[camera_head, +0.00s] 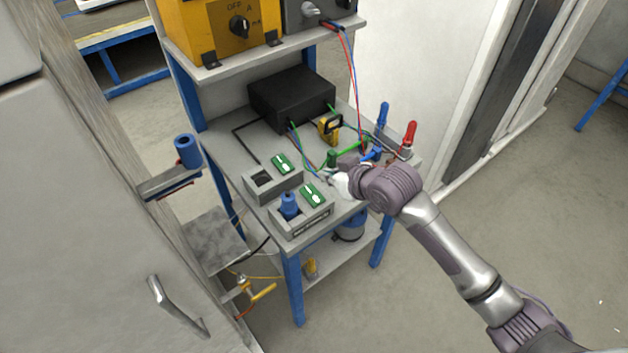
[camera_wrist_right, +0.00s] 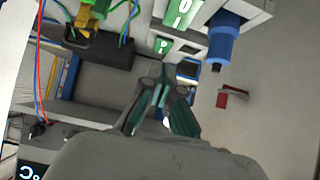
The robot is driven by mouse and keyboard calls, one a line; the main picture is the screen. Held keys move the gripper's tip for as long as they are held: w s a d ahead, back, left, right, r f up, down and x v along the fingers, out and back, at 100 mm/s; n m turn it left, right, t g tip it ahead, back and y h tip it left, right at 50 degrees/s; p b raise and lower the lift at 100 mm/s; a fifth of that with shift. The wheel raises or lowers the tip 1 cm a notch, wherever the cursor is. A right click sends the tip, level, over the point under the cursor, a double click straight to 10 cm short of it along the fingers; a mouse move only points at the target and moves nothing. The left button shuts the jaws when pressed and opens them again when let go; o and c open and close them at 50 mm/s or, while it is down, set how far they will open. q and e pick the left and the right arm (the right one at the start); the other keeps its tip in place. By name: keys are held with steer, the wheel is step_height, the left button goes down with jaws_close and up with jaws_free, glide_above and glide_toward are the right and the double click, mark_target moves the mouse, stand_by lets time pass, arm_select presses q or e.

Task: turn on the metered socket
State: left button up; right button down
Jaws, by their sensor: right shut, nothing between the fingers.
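Two grey socket boxes sit on the bench's front left corner. The nearer box (camera_head: 290,231) holds a blue plug (camera_head: 289,205) and a green rocker switch (camera_head: 312,195); a dark strip marks its front. The farther box (camera_head: 262,195) has an empty opening and a green switch (camera_head: 280,163). My right gripper (camera_head: 331,184) is shut and empty, just right of the nearer switch; contact cannot be told. In the right wrist view, the shut fingers (camera_wrist_right: 163,88) are below the green switches (camera_wrist_right: 182,12) and the blue plug (camera_wrist_right: 224,42). My left gripper is not in view.
A black box (camera_head: 292,95) with cables stands behind the sockets. A yellow clamp (camera_head: 329,128) and blue (camera_head: 383,115) and red (camera_head: 409,133) handles are at the right. A yellow unit (camera_head: 215,30) is on the upper shelf. A blue cylinder (camera_head: 188,151) stands on a bracket at left.

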glide_above(315, 191)
step_height(315, 191, down, 4)
steer(key=shift+w+a+f+p, duration=0.1)
steer(key=shift+w+p, duration=0.05)
steer(key=shift+p, duration=0.2)
step_height(315, 191, down, 2)
steer(key=shift+w+f, duration=0.1)
steer(key=shift+f, duration=0.05)
steer(key=shift+f+p, duration=0.3)
steer(key=shift+f, duration=0.3)
steer(key=shift+w+a+g+p, duration=0.2)
steer(key=shift+g+p, duration=0.1)
steer(key=shift+p, duration=0.25)
steer(key=shift+s+f, duration=0.1)
steer(key=shift+f, duration=0.2)
steer(key=shift+s+d+r+p, duration=0.25)
steer(key=shift+s+d+p, duration=0.05)
steer(key=shift+d+p, duration=0.05)
steer(key=shift+s+d, duration=0.2)
steer(key=shift+s, duration=0.15)
